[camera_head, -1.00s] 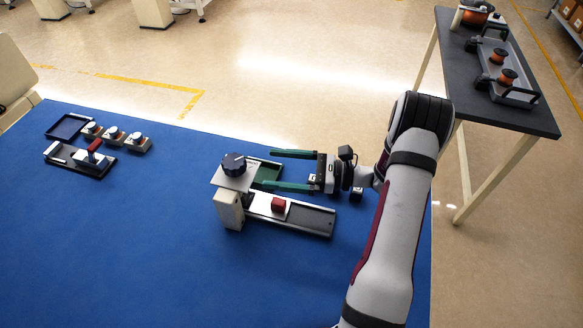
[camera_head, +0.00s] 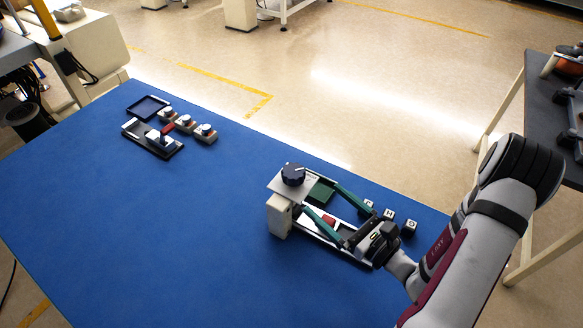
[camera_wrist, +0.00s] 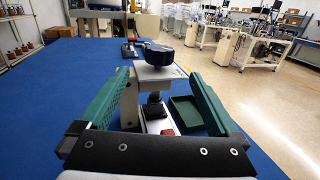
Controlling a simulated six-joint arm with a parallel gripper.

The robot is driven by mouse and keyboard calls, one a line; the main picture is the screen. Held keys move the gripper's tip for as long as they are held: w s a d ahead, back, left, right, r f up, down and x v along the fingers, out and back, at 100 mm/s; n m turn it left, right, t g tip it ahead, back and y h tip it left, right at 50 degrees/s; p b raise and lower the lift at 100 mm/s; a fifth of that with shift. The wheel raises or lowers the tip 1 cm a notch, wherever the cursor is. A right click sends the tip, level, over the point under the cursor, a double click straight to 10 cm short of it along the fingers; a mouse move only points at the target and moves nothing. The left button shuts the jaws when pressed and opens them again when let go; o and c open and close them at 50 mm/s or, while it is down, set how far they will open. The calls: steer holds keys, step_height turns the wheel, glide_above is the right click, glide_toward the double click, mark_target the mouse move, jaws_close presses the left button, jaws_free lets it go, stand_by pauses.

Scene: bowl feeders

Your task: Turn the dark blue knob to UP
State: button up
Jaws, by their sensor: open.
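The dark blue knob (camera_head: 293,174) sits on a light plate on top of a white post (camera_head: 280,217) on the blue table. In the wrist view the knob (camera_wrist: 159,54) is straight ahead, beyond and between the fingers. My gripper (camera_head: 325,197) has its two green fingers spread wide and pointing at the knob stand from the right. The fingers look apart from the knob, with nothing between them at the tips. Markings around the knob are too small to read.
A rail with a red block (camera_head: 328,220) and a green tray (camera_head: 321,192) lie under and beside my fingers. Small lettered cubes (camera_head: 389,213) stand behind the gripper. A second fixture (camera_head: 153,140) with several small knobs (camera_head: 185,121) is far left. The table's left and front are clear.

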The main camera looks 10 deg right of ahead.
mark_target(283, 171)
steer(key=x, duration=1.4)
steer(key=shift+s+r, duration=0.1)
steer(key=c, duration=1.4)
steer(key=shift+o, duration=0.2)
steer(key=shift+n+y, duration=0.3)
steer(key=shift+y, duration=0.1)
steer(key=shift+s+a+n+g+y, duration=0.15)
steer(key=shift+n+g+y, duration=0.75)
steer(key=shift+g+y, duration=0.15)
steer(key=shift+s+a+n+g+y, duration=0.15)
steer(key=shift+n+g+y, duration=0.75)
steer(key=shift+g+y, duration=0.1)
steer(key=shift+s+a+n+g+y, duration=0.15)
steer(key=shift+n+g+y, duration=0.8)
steer(key=shift+g, duration=0.4)
steer(key=o, duration=1.4)
steer(key=shift+c, duration=0.2)
